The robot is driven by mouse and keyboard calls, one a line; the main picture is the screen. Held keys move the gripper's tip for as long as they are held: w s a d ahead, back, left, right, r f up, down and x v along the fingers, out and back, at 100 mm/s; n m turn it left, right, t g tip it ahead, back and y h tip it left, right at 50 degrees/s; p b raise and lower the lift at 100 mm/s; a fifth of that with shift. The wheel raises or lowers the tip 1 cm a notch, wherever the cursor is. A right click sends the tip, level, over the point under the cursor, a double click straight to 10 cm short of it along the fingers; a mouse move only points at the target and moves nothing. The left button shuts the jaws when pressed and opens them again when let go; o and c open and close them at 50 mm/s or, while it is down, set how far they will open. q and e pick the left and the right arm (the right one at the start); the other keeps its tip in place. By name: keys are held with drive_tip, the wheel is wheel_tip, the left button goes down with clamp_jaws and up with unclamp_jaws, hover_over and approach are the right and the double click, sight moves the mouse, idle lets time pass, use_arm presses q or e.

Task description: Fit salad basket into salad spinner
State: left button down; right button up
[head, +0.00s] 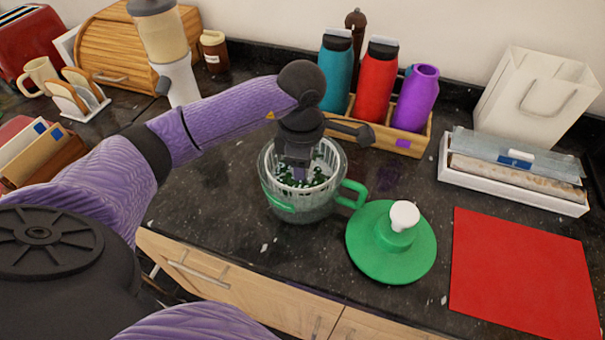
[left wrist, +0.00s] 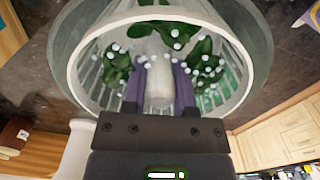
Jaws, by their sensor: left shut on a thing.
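The white slatted salad basket (head: 331,152) holds dark green leaves with pale drops and sits at least partly inside the clear salad spinner bowl (head: 312,212). The bowl has green handles (head: 352,194). My left gripper (head: 296,176) reaches down into the basket from above. In the left wrist view, my left gripper (left wrist: 158,88) has its fingers on both sides of the basket's white centre post (left wrist: 159,78), shut on it. The basket rim (left wrist: 78,72) lies inside the bowl's wider clear rim (left wrist: 262,45). The basket's underside is hidden, so I cannot tell whether it rests on the bowl's bottom.
A green lid (head: 374,252) with a white knob lies right of the bowl, close to its handle. A red mat (head: 522,272) lies farther right. A wooden rack (head: 412,140) with several bottles stands behind.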

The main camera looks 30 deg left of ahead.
use_arm(q)
wheel_tip(320, 180, down, 2)
drive_tip(key=shift+f, duration=0.1)
drive_tip(key=shift+f, duration=0.15)
drive_tip(key=shift+c, duration=2)
unclamp_jaws()
drive_tip(key=shift+r, duration=0.45)
wheel_tip(320, 180, up, 12)
drive_tip(key=shift+f+p, duration=0.2)
drive_tip(key=shift+p, duration=0.85)
